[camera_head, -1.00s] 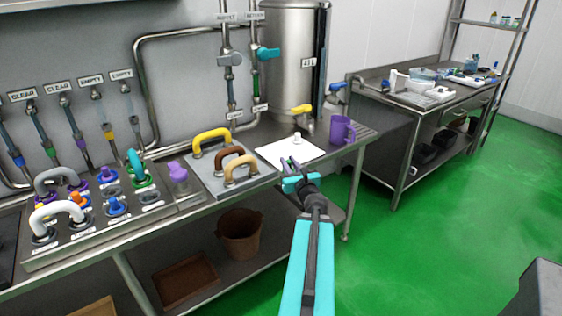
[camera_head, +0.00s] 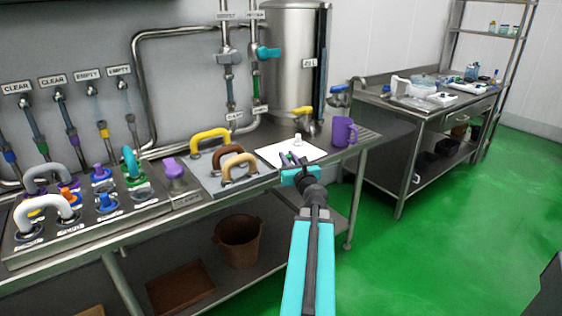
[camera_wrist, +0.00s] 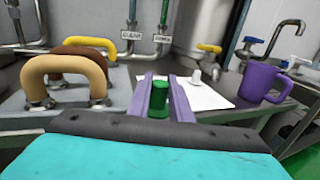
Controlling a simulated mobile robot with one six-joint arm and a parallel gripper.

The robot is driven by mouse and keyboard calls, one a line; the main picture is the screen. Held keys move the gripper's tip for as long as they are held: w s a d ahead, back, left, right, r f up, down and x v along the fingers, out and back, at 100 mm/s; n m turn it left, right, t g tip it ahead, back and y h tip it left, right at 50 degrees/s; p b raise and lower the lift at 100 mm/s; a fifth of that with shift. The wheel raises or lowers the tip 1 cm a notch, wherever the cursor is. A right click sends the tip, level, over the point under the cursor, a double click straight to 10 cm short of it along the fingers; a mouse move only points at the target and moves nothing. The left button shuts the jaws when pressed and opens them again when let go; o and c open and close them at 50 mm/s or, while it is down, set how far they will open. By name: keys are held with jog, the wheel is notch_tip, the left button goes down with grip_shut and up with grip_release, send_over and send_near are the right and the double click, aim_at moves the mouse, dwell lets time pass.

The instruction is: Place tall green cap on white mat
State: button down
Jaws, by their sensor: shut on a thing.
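The tall green cap (camera_wrist: 158,102) shows in the wrist view between the purple fingers of my gripper (camera_wrist: 168,92), which are shut on it. In the head view my gripper (camera_head: 291,159) is at the near edge of the white mat (camera_head: 272,153), and the cap is too small there to make out clearly. In the wrist view the white mat (camera_wrist: 212,99) lies beyond and to the right of the fingers. A small white item (camera_wrist: 196,78) stands on the mat. I cannot tell whether the cap touches the mat.
A purple mug (camera_head: 343,131) stands right of the mat. A grey plate with yellow, brown and tan (camera_head: 240,168) curved handles is left of it. A yellow-handled tap (camera_head: 303,111) is behind. The mat's near part is clear.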

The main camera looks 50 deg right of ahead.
jog(key=shift+w+d+f+b, duration=0.1)
jog(key=shift+w+f+b, duration=0.05)
jog(key=shift+b, duration=0.15)
jog(key=shift+s+d+f+p+x, duration=0.1)
jog(key=shift+d+p+x, duration=0.05)
jog(key=shift+x, duration=1.45)
jog(key=shift+s+d+f+p+x, duration=0.1)
jog(key=shift+s+d+x, duration=0.1)
jog(key=shift+x, duration=1.45)
jog(key=shift+s+d+f+p+x, duration=0.1)
jog(key=shift+d+p+x, duration=0.05)
jog(key=shift+x, duration=1.45)
jog(key=shift+w, duration=0.1)
jog(key=shift+w+d, duration=0.15)
jog(key=shift+d, duration=0.05)
jog(key=shift+w+d+f, duration=0.1)
jog(key=shift+w+f, duration=0.05)
jog(key=shift+f, duration=0.15)
jog(key=shift+f+b, duration=0.3)
jog(key=shift+f, duration=1.2)
jog(key=shift+f, duration=0.2)
jog(key=c, duration=1.6)
grip_release()
